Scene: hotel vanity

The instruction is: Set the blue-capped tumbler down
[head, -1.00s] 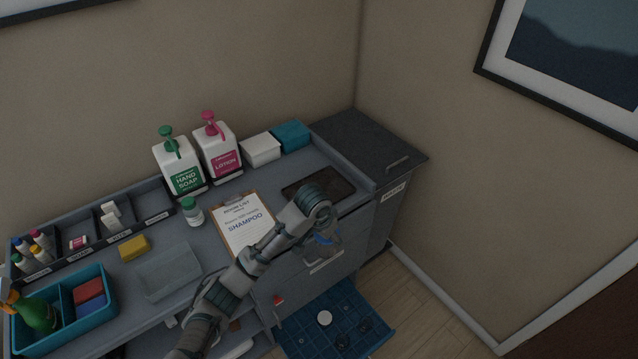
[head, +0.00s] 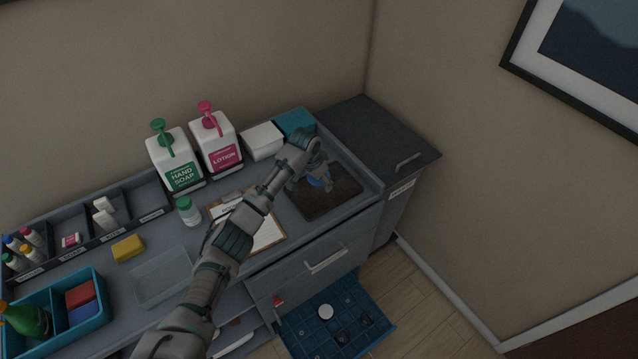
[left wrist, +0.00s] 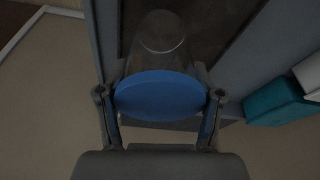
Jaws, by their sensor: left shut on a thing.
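My left gripper (head: 317,178) is shut on the blue-capped tumbler (head: 322,186) over the dark brown mat (head: 335,204) at the right end of the counter. In the left wrist view the fingers (left wrist: 160,108) sit on either side of the round blue cap (left wrist: 160,96). The tumbler's clear body (left wrist: 162,42) extends away from the gripper, with the dark mat beyond it. The hand partly hides the tumbler in the head view. I cannot tell whether its base touches the mat. My right gripper is not in view.
A teal box (head: 294,123) and a white box (head: 262,141) stand just behind the mat, near the lotion bottle (head: 217,146). A clipboard (head: 268,234) lies left of the mat, partly under my arm. A blue gridded drawer (head: 360,312) is open below.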

